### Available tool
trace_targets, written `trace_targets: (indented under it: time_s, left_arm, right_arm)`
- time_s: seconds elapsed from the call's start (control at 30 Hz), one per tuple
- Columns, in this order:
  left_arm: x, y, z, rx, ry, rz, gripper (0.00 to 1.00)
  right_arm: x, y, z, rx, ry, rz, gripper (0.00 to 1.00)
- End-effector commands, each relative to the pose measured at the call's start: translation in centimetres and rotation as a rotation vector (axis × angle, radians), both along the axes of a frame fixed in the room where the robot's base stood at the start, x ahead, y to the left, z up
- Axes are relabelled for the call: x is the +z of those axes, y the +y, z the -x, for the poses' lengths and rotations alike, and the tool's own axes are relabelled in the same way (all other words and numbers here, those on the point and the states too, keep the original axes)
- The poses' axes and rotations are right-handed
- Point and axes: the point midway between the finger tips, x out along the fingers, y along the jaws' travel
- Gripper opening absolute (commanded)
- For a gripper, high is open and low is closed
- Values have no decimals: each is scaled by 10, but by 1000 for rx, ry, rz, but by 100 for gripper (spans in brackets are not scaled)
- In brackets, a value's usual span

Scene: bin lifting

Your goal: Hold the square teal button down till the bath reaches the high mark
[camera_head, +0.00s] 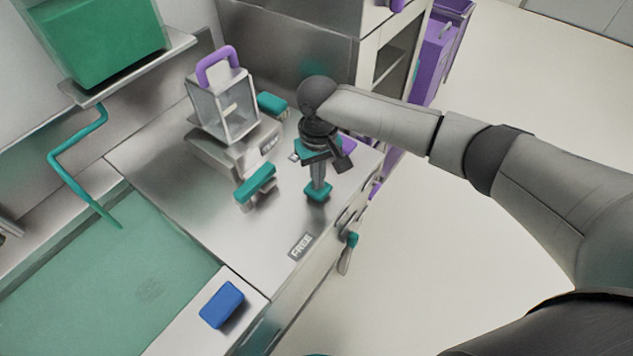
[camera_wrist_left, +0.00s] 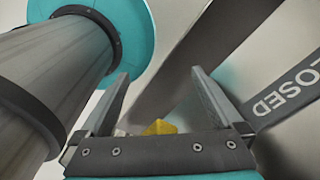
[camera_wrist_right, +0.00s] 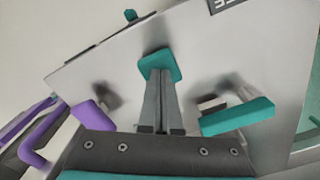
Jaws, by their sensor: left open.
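The square teal button (camera_head: 318,193) is on the metal counter near its right edge. It also shows in the right wrist view (camera_wrist_right: 158,62). My right gripper (camera_head: 319,182) points down at it with its fingers together and nothing between them. The fingertips (camera_wrist_right: 158,85) overlap the button; I cannot tell how far it is pressed. The bath (camera_head: 100,275) at lower left holds green liquid; I cannot make out a high mark. My left gripper (camera_wrist_left: 155,100) is open in its wrist view, with a small yellow thing (camera_wrist_left: 160,127) beyond its base, and is out of the head view.
A teal bent pipe (camera_head: 80,150) reaches over the bath. A glass case with a purple handle (camera_head: 217,62) stands on a metal block between teal bars (camera_head: 255,184). A blue block (camera_head: 222,304) sits at the front. A FREE label (camera_head: 300,247) marks clear counter.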

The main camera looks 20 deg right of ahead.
Motion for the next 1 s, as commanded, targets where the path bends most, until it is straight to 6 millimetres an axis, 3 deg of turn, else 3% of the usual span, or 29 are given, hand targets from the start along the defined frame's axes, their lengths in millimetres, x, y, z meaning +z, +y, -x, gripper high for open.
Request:
trace_targets:
  time_s: [0.23,0.8,1.0]
  left_arm:
    - [8,0,0,0,0,0,100]
    - [78,0,0,0,0,0,100]
    - [91,0,0,0,0,0,100]
  right_arm:
    - [5,0,1,1,3,-1,0]
    - [62,0,1,-1,2,0,0]
    - [72,0,0,1,1,-1,0]
